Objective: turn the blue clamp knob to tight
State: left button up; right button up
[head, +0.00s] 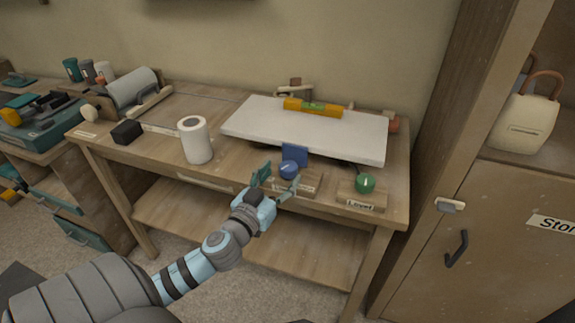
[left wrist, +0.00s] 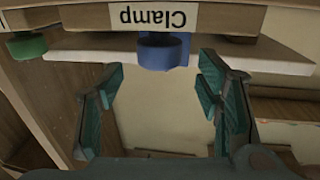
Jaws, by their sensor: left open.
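The blue clamp knob (head: 289,169) sits at the front edge of the workbench, with a light pointer mark on its face and a blue block behind it. In the left wrist view the blue knob (left wrist: 163,52) hangs upside down beside the "Clamp" label (left wrist: 153,16). My left gripper (head: 277,180) is open and empty just in front of the knob. In the wrist view its two teal fingers (left wrist: 160,85) stand apart on either side of the knob's line, not touching it. The head view partly hides the clamp label behind a finger. My right gripper is not in view.
A green knob (head: 365,183) with its own label stands to the right. A white board (head: 300,128) bearing a yellow level (head: 312,107) lies behind. A white roll (head: 195,140) and a black block (head: 127,132) stand to the left. A cabinet (head: 480,215) stands at right.

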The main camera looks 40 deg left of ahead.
aim_at(282, 171)
pick_arm(q)
jog(key=w, duration=0.4)
jog(key=shift+w+a, duration=0.4)
jog(key=shift+c, duration=0.5)
jog(key=c, duration=1.1)
jog(key=m+h+b, duration=0.1)
jog(key=m+h, duration=0.1)
jog(key=h, duration=0.1)
jog(key=shift+a+f+b, duration=0.1)
jog(key=shift+f+b, duration=0.1)
jog(key=shift+b, duration=0.15)
jog(key=shift+m+h, duration=0.4)
jog(key=shift+h, duration=0.3)
jog(key=shift+r, duration=0.2)
jog(key=o, duration=1.2)
